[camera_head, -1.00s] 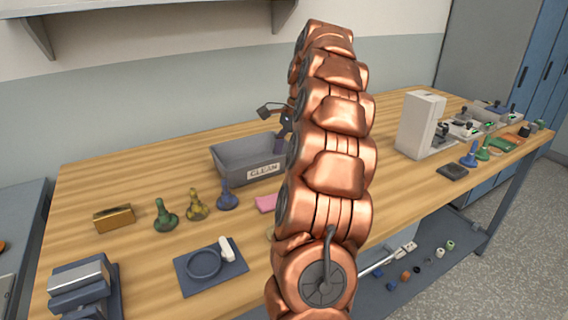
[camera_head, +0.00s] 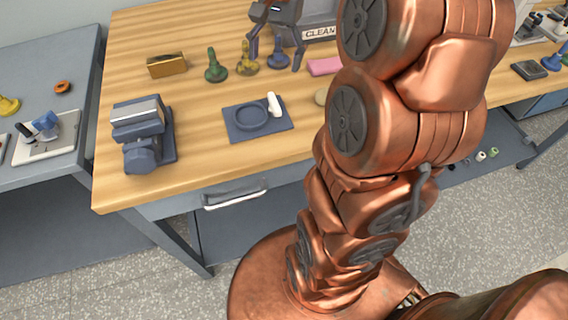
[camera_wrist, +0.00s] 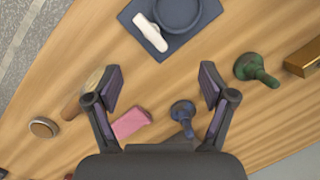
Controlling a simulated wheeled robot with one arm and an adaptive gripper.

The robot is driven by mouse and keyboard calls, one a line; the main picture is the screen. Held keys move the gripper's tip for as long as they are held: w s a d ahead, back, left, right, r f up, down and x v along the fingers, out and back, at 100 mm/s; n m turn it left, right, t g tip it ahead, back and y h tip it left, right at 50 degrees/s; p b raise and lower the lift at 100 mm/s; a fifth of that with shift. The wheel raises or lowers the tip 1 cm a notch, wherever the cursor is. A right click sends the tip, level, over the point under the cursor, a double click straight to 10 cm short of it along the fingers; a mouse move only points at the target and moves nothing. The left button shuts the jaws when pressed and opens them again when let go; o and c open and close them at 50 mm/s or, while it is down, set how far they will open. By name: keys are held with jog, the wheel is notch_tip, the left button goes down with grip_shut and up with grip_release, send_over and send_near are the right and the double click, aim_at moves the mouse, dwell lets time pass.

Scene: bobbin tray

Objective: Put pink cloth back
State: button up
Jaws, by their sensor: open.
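The pink cloth (camera_head: 325,66) lies flat on the wooden table, in front of the grey bin marked CLEAN (camera_head: 322,33). My gripper (camera_head: 275,62) is open and empty, pointing down over the bobbin-like pieces to the left of the cloth. In the wrist view the cloth (camera_wrist: 131,122) lies below and beside the left finger, and nothing is between my open fingertips (camera_wrist: 162,82) except table.
A blue piece (camera_wrist: 183,115) stands near the right finger; a green piece (camera_head: 215,68) and a yellow one (camera_head: 247,66) are left of it. A dark tray (camera_head: 283,122) with a ring and white object lies in front. A brass block (camera_head: 166,66) and vise-like tool (camera_head: 140,128) stand left.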

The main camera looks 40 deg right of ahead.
jog(key=s+a+f+n, duration=0.3)
jog(key=s+a, duration=0.1)
jog(key=s, duration=0.2)
jog(key=s+a+f+n+h, duration=0.1)
jog(key=s+a+f+n, duration=0.2)
jog(key=s, duration=0.4)
jog(key=s+a+f+n+g+h, duration=0.1)
jog(key=s+a+f+n, duration=0.3)
jog(key=s+a+n, duration=0.1)
jog(key=shift+s+a, duration=0.65)
jog(key=shift+s, duration=0.6)
